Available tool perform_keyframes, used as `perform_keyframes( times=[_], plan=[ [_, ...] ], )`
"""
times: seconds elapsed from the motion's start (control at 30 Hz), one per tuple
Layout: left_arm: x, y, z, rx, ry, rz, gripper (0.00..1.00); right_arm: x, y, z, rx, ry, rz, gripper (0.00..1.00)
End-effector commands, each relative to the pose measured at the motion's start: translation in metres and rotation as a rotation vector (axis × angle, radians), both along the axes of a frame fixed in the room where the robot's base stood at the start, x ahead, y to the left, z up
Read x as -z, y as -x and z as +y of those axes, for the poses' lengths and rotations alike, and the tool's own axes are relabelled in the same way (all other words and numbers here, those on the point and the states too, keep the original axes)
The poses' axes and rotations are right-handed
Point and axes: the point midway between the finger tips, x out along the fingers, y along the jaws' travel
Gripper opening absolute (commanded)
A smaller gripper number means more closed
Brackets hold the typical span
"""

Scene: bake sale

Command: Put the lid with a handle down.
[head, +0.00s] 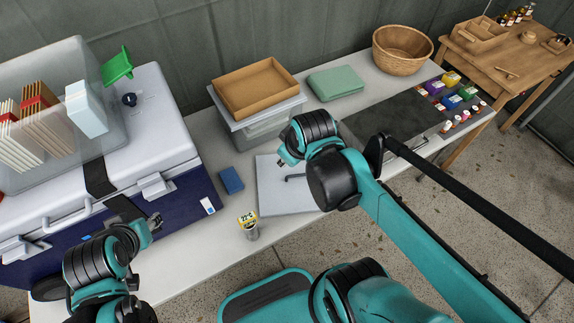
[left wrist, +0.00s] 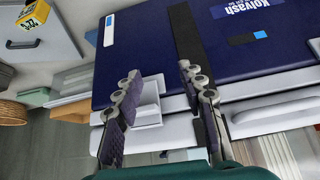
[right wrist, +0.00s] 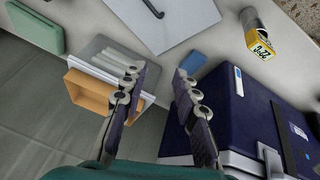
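The lid with a handle is a pale grey square panel (head: 276,200) that appears to lie flat on the white table, its dark bar handle on top. My right arm covers part of it in the head view. The lid also shows at the top of the right wrist view (right wrist: 180,28) and at the upper left of the left wrist view (left wrist: 48,42). My right gripper (head: 284,160) is above the lid's far side, open and empty, with its fingers apart (right wrist: 160,70). My left gripper (head: 154,224) is open and empty in front of the blue cooler, apart from the lid (left wrist: 158,75).
The large blue-and-white cooler (head: 190,200) stands left, with a clear bin (head: 110,125) on top. A wooden tray (head: 256,88), green box (head: 336,83) and basket (head: 402,50) are behind.

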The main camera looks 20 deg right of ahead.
Motion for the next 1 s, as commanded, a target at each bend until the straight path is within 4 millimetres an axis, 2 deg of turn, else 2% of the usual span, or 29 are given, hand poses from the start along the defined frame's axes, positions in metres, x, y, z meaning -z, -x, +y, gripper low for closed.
perform_keyframes(
  times=[0.03, 0.1, 0.3, 1.0],
  plan=[
    [0.000, 0.000, 0.000, 0.000, 0.000, 0.000, 0.40, -0.004, 0.012, 0.007, 0.059, -0.036, -0.039, 0.30],
    [0.000, 0.000, 0.000, 0.000, 0.000, 0.000, 0.40, -0.008, 0.021, 0.014, 0.142, -0.089, -0.087, 0.30],
    [0.000, 0.000, 0.000, 0.000, 0.000, 0.000, 0.40, -0.014, 0.036, 0.024, 0.277, -0.191, -0.167, 0.30],
    [0.000, 0.000, 0.000, 0.000, 0.000, 0.000, 0.40, -0.014, 0.037, 0.025, 0.298, -0.207, -0.176, 0.30]
  ],
)
